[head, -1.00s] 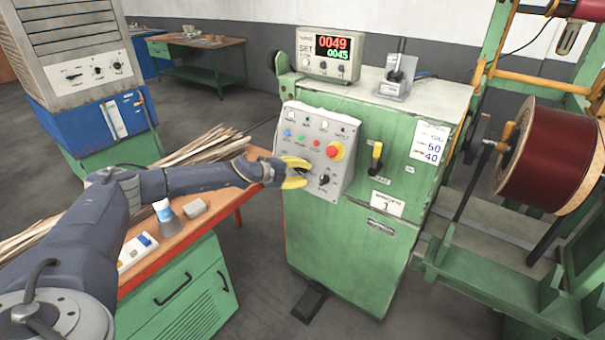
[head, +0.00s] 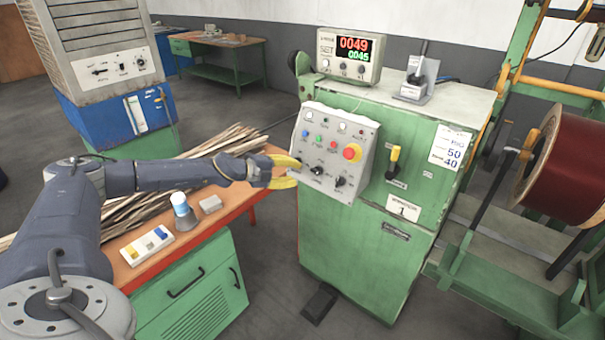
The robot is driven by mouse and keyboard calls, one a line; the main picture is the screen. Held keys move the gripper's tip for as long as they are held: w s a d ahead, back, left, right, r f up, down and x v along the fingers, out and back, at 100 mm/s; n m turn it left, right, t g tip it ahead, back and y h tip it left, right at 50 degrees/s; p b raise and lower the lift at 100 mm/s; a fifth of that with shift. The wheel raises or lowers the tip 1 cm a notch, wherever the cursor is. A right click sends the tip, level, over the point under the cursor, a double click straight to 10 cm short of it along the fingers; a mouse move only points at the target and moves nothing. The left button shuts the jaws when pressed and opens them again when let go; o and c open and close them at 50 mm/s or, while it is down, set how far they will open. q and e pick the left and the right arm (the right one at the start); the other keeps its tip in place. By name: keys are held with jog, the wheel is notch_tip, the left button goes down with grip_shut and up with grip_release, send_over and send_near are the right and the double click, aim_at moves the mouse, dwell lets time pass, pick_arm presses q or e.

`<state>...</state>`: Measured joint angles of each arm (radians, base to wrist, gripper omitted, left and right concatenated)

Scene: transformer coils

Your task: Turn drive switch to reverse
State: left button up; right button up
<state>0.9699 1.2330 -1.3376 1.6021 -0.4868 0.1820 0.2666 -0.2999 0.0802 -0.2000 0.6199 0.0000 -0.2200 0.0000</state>
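The sloped grey control panel (head: 330,190) is on the front of the green machine (head: 350,245). Two black rotary switches show low on it, a middle one (head: 317,171) and a right one (head: 340,182). Their labels are too small to read, so I cannot tell which is the drive switch or its setting. My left gripper (head: 297,172) has yellow fingers spread apart, with nothing between them. It is at the panel's lower left edge, left of the middle switch. Whether its tips touch the panel is unclear. My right gripper is out of view.
A red emergency button (head: 352,152) on a yellow ring and small coloured buttons sit above the switches. A yellow-handled lever (head: 394,160) is to the right. The orange-topped bench (head: 150,283) lies below my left arm. A wire spool (head: 563,168) stands at right.

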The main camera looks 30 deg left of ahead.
pick_arm(q)
jog(key=shift+s+a+r, duration=0.25)
jog(key=shift+s+a, duration=0.05)
jog(key=shift+s, duration=0.2)
